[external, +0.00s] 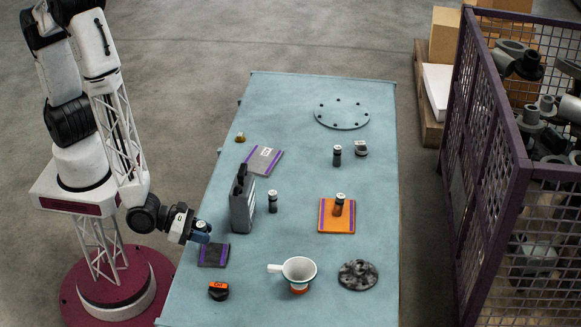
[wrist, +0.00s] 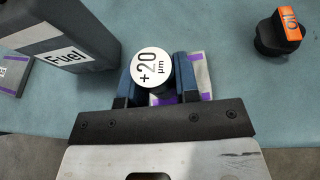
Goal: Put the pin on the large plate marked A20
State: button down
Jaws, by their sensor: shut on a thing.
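My gripper (external: 201,232) is shut on a pin (wrist: 152,66) whose white round top reads "+20 µm". It holds the pin over or just beside a small dark plate with a purple stripe (external: 213,256); part of that plate shows behind the fingers in the wrist view (wrist: 203,72). I cannot tell whether the pin touches it. A grey plate with purple stripes and a white label (external: 262,160) lies further back. An orange plate with purple stripes (external: 326,225) lies to the right with another pin (external: 339,205) upright on it. I cannot read A20 on any plate.
A grey fuel can (external: 242,208) stands close right of my gripper. Two more dark pins stand on the table (external: 272,202), (external: 337,156).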

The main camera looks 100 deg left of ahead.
jog(key=shift+r, duration=0.1)
notch_tip(320, 180, up, 13)
jog(key=shift+f, duration=0.1)
jog(key=w+a+n+g+y, duration=0.15)
jog(key=a+n+y, duration=0.35)
jog(key=a, duration=1.4)
jog(key=s+a+f+n+g+y, duration=0.1)
jog(key=s+a+n+g+y, duration=0.2)
jog(key=a, duration=0.8)
jog(key=s+a+n+g+y, duration=0.1)
jog(key=s+a+n+g, duration=0.15)
jog(key=s+a, duration=0.6)
jog(key=w+a+f+t, duration=0.1)
jog(key=w+a+f, duration=0.1)
jog(key=f, duration=0.8)
jog(key=shift+w+f, duration=0.25)
jog(key=shift+w, duration=0.3)
jog(key=shift+w+a, duration=0.1)
send_over(263, 159)
jog(key=shift+f, duration=0.75)
